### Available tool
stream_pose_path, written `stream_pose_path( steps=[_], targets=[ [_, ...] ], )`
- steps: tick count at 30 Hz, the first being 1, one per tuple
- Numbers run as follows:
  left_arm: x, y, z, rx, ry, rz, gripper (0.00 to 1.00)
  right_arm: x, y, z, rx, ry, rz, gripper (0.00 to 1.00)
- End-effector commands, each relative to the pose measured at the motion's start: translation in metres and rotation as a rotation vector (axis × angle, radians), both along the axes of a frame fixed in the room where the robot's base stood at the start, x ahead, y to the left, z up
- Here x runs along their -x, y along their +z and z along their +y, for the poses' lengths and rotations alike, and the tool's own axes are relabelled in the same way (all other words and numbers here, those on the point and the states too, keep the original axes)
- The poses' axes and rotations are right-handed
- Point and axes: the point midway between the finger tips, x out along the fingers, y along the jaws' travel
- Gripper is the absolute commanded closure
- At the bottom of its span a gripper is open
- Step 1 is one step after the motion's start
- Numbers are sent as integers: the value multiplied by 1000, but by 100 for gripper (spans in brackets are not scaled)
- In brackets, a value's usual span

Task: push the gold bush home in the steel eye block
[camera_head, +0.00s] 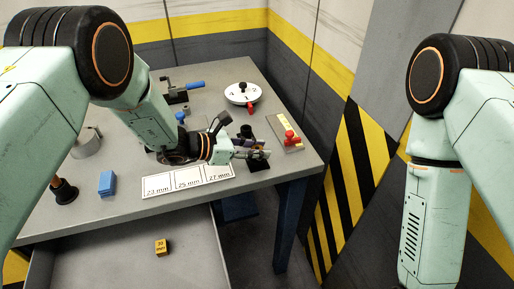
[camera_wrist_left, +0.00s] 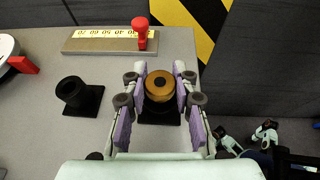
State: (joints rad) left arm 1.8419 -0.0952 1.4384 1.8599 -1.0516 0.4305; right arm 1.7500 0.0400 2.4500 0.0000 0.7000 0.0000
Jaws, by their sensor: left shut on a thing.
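The gold bush (camera_wrist_left: 160,86) stands between the fingers of my left gripper (camera_wrist_left: 161,98) in the left wrist view, with a dark centre in its top. The gripper is shut on it. A dark block (camera_wrist_left: 158,117) shows directly below the bush; how far the bush sits in it is hidden. In the head view my left gripper (camera_head: 262,154) is low over the table's right part, with a dark block (camera_head: 258,165) under it. Another dark block with a round raised collar (camera_wrist_left: 75,92) stands apart to the left in the wrist view.
A scale board with a red slider (camera_head: 290,138) lies near the table's right edge. A white dial (camera_head: 243,93) with a red handle stands behind.

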Motion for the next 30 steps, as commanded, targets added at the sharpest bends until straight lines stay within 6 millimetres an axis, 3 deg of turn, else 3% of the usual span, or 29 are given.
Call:
stream_pose_path(
  steps=[30],
  targets=[
    [1, -20, 0, -2, 0, 3, 100, 0, -16, 0, 0, 0, 0, 60]
  ],
)
